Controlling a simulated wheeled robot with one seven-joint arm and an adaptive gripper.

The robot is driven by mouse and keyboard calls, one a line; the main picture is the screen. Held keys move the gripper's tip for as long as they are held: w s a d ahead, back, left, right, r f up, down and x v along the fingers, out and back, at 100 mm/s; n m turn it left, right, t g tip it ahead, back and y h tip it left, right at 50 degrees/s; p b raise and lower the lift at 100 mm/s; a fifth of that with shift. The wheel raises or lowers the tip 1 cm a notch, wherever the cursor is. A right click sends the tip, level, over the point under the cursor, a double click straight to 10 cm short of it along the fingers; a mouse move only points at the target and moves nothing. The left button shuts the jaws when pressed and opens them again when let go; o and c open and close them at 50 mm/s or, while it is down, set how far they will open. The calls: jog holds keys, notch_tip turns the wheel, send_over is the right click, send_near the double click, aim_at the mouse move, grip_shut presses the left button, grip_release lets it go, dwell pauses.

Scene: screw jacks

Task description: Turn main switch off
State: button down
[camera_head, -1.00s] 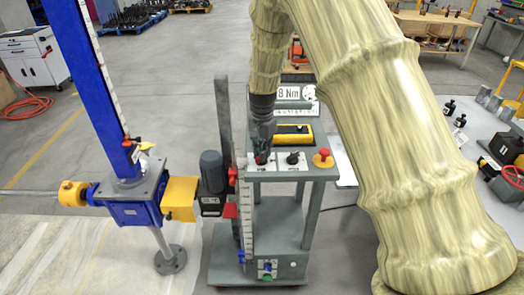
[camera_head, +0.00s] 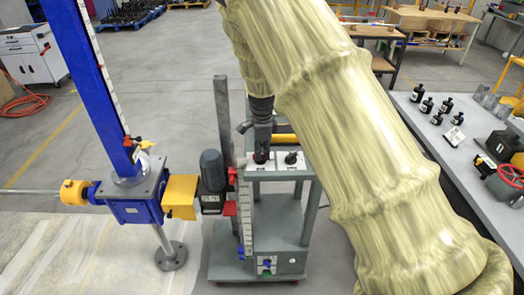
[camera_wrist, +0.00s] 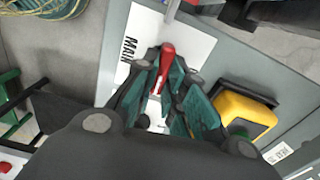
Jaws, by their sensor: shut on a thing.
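The main switch is a red handle (camera_wrist: 168,62) on a white plate (camera_wrist: 125,48) with partly hidden lettering in the wrist view. My gripper (camera_wrist: 160,100) has its teal fingers on both sides of the handle and is shut on it. The handle's tip shows above the fingers, while its lower part is hidden between them. In the head view my gripper (camera_head: 261,156) is at the left part of the control panel (camera_head: 276,168) on the grey cart. The switch cannot be made out there.
A black knob (camera_head: 292,157) sits just right of my gripper on the panel. A yellow block (camera_wrist: 243,110) is close on the right in the wrist view. A grey motor (camera_head: 211,170) and upright post (camera_head: 222,120) stand left of the gripper.

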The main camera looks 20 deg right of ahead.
jog(key=shift+m, duration=0.5)
jog(key=c, duration=1.5)
grip_release()
notch_tip(320, 180, up, 12)
